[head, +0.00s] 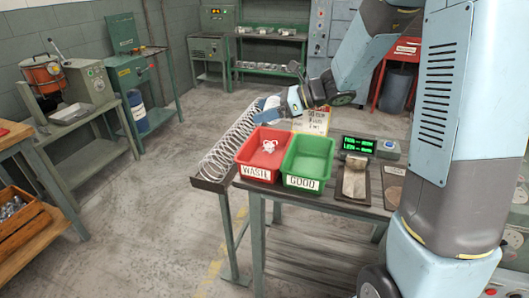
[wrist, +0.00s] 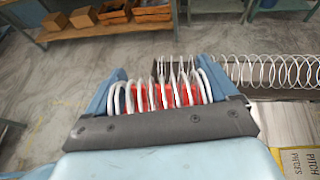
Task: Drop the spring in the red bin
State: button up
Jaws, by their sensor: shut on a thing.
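The red bin (head: 257,172), labelled WASTE, stands on the bench in the head view, with a small white tangled piece (head: 269,146) in it. My gripper (head: 268,107) is beyond the bin, near the far end of a long coil. In the wrist view my gripper (wrist: 160,95) is shut on a white spring (wrist: 152,94), whose loops span the space between the blue fingers. Red shows between the loops; I cannot tell what it belongs to.
A green bin (head: 303,184) labelled GOOD stands right of the red one. A long wire coil (head: 225,152) lies in a dark trough (head: 212,186) to the left; it also shows in the wrist view (wrist: 270,70). A green-lit display (head: 371,146) and dark trays (head: 354,181) are further right.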

jog(key=shift+d+f, duration=0.1)
jog(key=shift+f, duration=0.2)
jog(key=shift+s+a+f, duration=0.1)
jog(key=shift+a+f, duration=0.05)
jog(key=shift+f, duration=1.15)
jog(key=shift+s+a+f, duration=0.1)
jog(key=shift+f, duration=1.2)
jog(key=o, duration=0.9)
jog(key=v, duration=1.3)
jog(key=shift+d, duration=0.35)
